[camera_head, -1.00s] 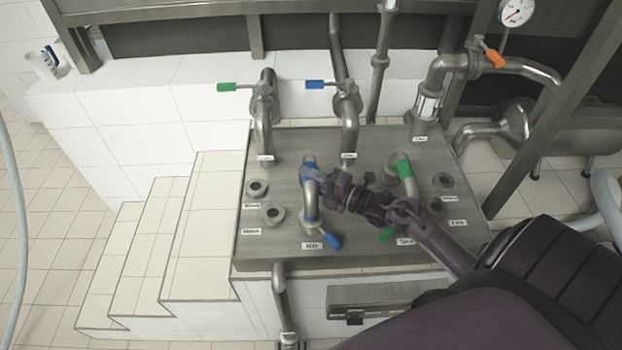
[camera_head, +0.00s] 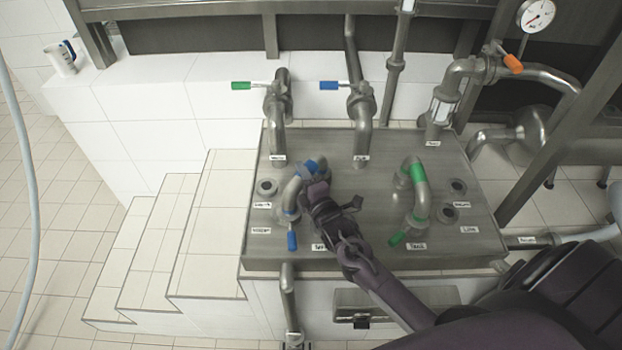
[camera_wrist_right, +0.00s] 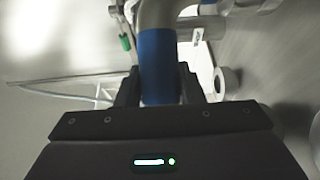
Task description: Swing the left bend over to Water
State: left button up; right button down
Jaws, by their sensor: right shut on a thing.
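The left bend (camera_head: 294,188) is a steel pipe with a blue band, on the left of the steel panel (camera_head: 345,215). Its far end is by the back of the panel, and its near end, with a blue handle (camera_head: 292,240), lies towards the left front port. Whether that end is seated cannot be told. My right gripper (camera_head: 314,192) is shut on the bend. In the right wrist view the blue band (camera_wrist_right: 160,65) sits between the fingers. The port labels are too small to read surely. My left gripper is not in view.
A green-banded bend (camera_head: 420,185) stands on the panel's right, beside two ports (camera_head: 457,187). Another open port (camera_head: 267,187) is at the left. Upright pipes with a green (camera_head: 241,86) and a blue lever (camera_head: 329,86) stand behind. Tiled steps (camera_head: 200,235) lie left.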

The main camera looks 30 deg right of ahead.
jog(key=shift+w+a+m+h, duration=0.15)
jog(key=shift+w+m+h, duration=0.2)
jog(key=shift+h, duration=0.25)
jog(key=shift+w+a+m+h, duration=0.2)
jog(key=shift+m+h, duration=0.25)
jog(key=shift+h, duration=0.15)
jog(key=shift+d, duration=0.1)
jog(key=c, duration=1)
grip_release()
jog(key=shift+o, duration=0.2)
jog(key=s+a+b, duration=0.1)
jog(key=s, duration=0.6)
jog(key=shift+s+a+b, duration=0.2)
jog(key=shift+s+b, duration=0.1)
jog(key=shift+b, duration=0.1)
